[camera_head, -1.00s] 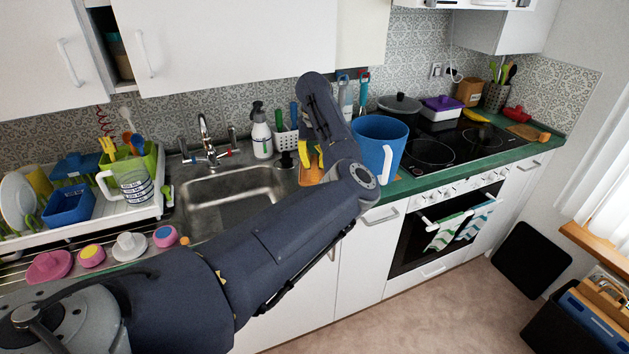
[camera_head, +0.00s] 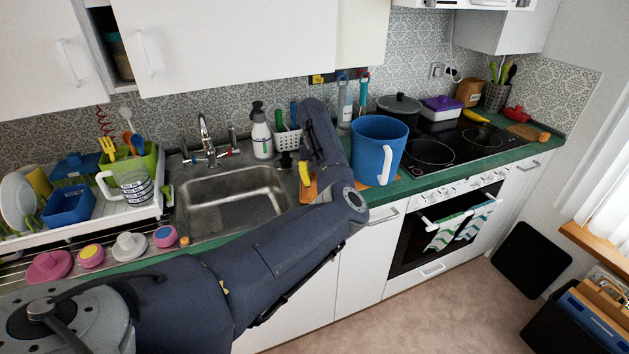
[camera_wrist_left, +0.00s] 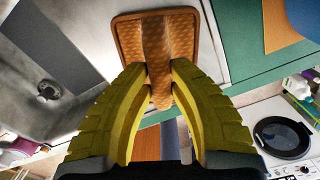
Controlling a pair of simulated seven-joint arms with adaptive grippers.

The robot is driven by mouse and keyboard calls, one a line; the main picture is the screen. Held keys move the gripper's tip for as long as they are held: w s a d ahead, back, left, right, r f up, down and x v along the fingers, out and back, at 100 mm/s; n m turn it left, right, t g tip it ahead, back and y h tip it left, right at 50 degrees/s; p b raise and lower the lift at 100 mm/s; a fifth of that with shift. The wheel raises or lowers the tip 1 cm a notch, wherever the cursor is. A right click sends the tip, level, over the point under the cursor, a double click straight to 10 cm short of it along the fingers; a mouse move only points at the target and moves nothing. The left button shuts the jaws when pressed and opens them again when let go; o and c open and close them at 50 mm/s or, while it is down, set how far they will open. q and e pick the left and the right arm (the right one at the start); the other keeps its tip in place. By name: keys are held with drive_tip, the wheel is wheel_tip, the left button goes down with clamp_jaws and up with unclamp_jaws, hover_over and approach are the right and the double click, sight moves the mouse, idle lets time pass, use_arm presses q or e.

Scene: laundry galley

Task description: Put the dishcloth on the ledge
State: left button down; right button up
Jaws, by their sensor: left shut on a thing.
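The dishcloth (camera_wrist_left: 130,38) is orange-brown with a waffle weave. In the left wrist view it lies spread by the sink edge, with its middle pinched up in a ridge. My left gripper (camera_wrist_left: 158,82) has yellow fingers shut on that ridge. In the head view the gripper (camera_head: 304,174) is low over the counter right of the sink, and only a strip of the cloth (camera_head: 309,191) shows past my arm. A wooden ledge (camera_head: 592,243) runs under the window blind at the far right. My right gripper is not in view.
The sink (camera_head: 232,195) is left of the gripper. A large blue mug-like container (camera_head: 377,145) stands close on its right. A soap bottle (camera_head: 261,135) and a white caddy (camera_head: 287,140) stand behind. The hob (camera_head: 440,150) holds a pot and a purple-lidded box.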

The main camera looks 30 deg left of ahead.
sight(314, 178)
use_arm(q)
drive_tip(key=shift+f, duration=0.2)
drive_tip(key=c, duration=1.3)
unclamp_jaws()
wheel_tip(314, 178, up, 12)
drive_tip(key=shift+r, duration=0.2)
